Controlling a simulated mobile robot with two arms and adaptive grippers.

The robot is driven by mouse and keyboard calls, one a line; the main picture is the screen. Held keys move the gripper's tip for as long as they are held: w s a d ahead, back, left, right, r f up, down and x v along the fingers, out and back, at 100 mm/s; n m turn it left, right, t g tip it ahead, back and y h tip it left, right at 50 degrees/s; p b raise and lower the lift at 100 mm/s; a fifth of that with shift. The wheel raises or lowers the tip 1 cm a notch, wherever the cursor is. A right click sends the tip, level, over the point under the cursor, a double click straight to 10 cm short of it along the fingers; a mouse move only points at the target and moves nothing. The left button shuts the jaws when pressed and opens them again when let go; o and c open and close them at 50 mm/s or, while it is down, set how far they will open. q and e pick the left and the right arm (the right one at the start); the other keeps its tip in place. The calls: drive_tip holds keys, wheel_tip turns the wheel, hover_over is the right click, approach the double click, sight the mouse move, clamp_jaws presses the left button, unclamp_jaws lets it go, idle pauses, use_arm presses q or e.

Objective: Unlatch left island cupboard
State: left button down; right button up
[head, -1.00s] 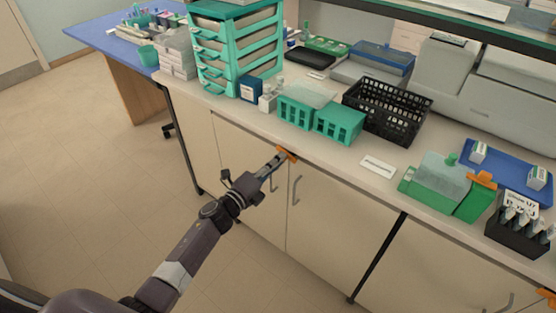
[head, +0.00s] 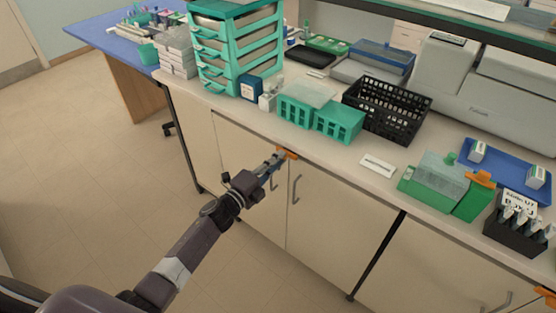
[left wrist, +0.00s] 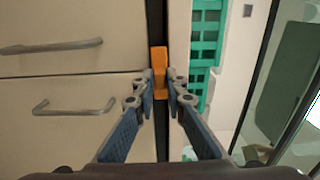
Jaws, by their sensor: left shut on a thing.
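The left island cupboard has two beige doors, the left door (head: 235,165) and the right door (head: 330,215), with upright metal handles near their shared seam. A small orange latch (head: 288,153) sits at the top of that seam, just under the counter edge. It also shows in the left wrist view (left wrist: 159,70), between my fingertips. My left gripper (head: 277,160) reaches in from the left and is shut on the orange latch. In the left wrist view, my left gripper's fingers (left wrist: 163,90) lie on either side of the latch. My right gripper is not in view.
Above the latch, the counter carries green racks (head: 337,121), a black basket (head: 388,108) and a teal drawer unit (head: 236,50). A green staining box (head: 437,185) stands farther right. Another orange latch (head: 545,292) is at the lower right. The floor at left is clear.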

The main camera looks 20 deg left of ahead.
use_arm(q)
drive_tip(key=c, duration=2)
unclamp_jaws()
drive_tip(key=shift+a, duration=0.1)
drive_tip(key=shift+o, duration=0.2)
drive_tip(key=v, duration=1.2)
